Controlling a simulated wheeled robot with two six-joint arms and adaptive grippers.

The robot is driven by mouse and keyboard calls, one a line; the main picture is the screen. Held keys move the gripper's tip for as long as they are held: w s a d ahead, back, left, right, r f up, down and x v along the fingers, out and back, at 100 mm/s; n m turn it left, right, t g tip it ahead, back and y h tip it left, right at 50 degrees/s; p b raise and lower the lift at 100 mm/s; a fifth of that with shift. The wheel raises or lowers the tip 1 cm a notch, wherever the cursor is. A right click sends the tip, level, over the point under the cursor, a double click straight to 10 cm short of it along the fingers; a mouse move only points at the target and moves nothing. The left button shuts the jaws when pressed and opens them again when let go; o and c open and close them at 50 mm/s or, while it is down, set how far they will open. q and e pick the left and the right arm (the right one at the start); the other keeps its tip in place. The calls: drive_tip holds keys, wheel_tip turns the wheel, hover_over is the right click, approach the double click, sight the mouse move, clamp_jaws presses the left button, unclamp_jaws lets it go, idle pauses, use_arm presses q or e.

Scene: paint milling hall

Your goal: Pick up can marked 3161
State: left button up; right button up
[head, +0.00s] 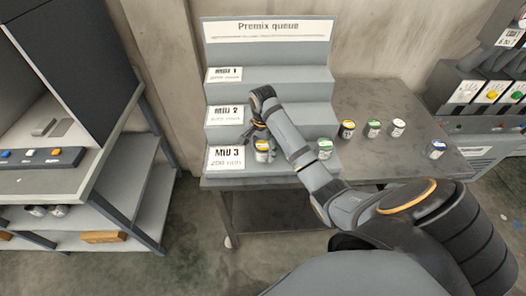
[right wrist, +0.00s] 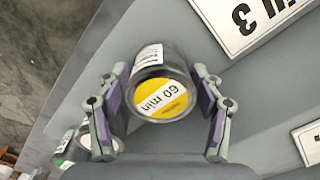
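Several small dark cans with coloured lids are in the head view, but I cannot read the number 3161 on any of them. A can with a yellow lid (head: 262,150) stands on the lowest step of the rack, next to the MIU 3 sign. In the right wrist view, a can with a yellow lid marked 60 min (right wrist: 162,98) is between the fingers of my right gripper (right wrist: 160,75). The fingers are spread on both sides, with narrow gaps to the can. The gripper also shows in the head view (head: 254,131). My left gripper is not in view.
The stepped Premix queue rack (head: 310,62) stands on a grey table (head: 365,160). Another can (head: 324,148) is on the lowest step, beside my right arm.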

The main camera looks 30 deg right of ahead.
sight(263, 145)
drive_tip(key=c, duration=0.9)
drive_tip(key=shift+r, duration=0.1)
drive_tip(key=shift+w+r, duration=0.1)
drive_tip(key=shift+r, duration=0.2)
wheel_tip(263, 145, up, 3)
drive_tip(key=shift+f+p, duration=0.15)
drive_tip(key=shift+p, duration=0.55)
drive_tip(key=s+r+p, duration=0.3)
drive_tip(key=s, duration=0.1)
drive_tip(key=s+a+r+p, duration=0.1)
drive_tip(key=s+r+p, duration=0.2)
drive_tip(key=s, duration=0.2)
drive_tip(key=s+r+p, duration=0.3)
drive_tip(key=s, duration=0.2)
drive_tip(key=shift+a+r, duration=0.15)
drive_tip(key=shift+a, duration=0.15)
